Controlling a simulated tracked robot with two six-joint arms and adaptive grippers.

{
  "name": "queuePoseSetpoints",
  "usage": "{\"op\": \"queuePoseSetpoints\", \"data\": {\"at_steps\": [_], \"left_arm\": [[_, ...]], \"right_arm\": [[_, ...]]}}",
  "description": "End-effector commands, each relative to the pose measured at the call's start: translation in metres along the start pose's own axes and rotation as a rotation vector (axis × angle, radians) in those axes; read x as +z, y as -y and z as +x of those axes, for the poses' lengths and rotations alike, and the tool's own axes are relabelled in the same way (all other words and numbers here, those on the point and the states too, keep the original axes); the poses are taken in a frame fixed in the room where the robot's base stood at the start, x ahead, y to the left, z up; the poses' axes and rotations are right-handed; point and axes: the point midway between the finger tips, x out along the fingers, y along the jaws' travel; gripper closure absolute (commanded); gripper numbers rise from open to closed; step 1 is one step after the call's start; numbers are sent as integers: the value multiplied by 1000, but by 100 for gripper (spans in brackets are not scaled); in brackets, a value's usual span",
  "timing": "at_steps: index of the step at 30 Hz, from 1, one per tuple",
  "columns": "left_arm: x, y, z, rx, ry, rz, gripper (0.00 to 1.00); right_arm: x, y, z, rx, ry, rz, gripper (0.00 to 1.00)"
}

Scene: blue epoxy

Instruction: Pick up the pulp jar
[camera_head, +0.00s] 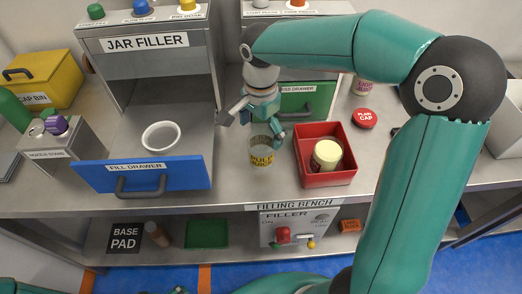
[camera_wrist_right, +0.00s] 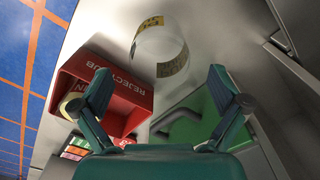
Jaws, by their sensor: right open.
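The pulp jar (camera_head: 261,158) is a clear glass jar with a yellow label, standing upright on the bench left of the red tub. In the right wrist view the jar (camera_wrist_right: 172,66) shows as a clear ring with yellow label patches, beyond the fingertips. My right gripper (camera_head: 252,128) is open just above and behind the jar, apart from it as far as I can see. Its two spread fingers also show in the right wrist view (camera_wrist_right: 160,80), with nothing between them.
The red reject tub (camera_head: 325,180) beside the jar holds a cream-lidded jar (camera_head: 327,154). An open blue fill drawer (camera_head: 180,177) with a white ring stands left. A green drawer (camera_head: 307,101) lies behind.

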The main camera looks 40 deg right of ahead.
Motion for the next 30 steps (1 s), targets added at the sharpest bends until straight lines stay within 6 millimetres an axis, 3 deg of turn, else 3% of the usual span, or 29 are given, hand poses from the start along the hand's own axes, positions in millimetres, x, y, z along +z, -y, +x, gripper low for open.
{"op": "queuePoseSetpoints", "data": {"at_steps": [5,15,23,30], "left_arm": [[0,0,-1,0,0,0,6],[0,-2,-5,0,0,0,6],[0,-2,-5,0,0,0,6],[0,-2,-5,0,0,0,6]], "right_arm": [[-2,0,10,2,1,1,1],[-7,0,52,1,1,0,1],[-7,1,55,-1,0,-1,1],[-7,1,55,-1,0,-1,40]]}}
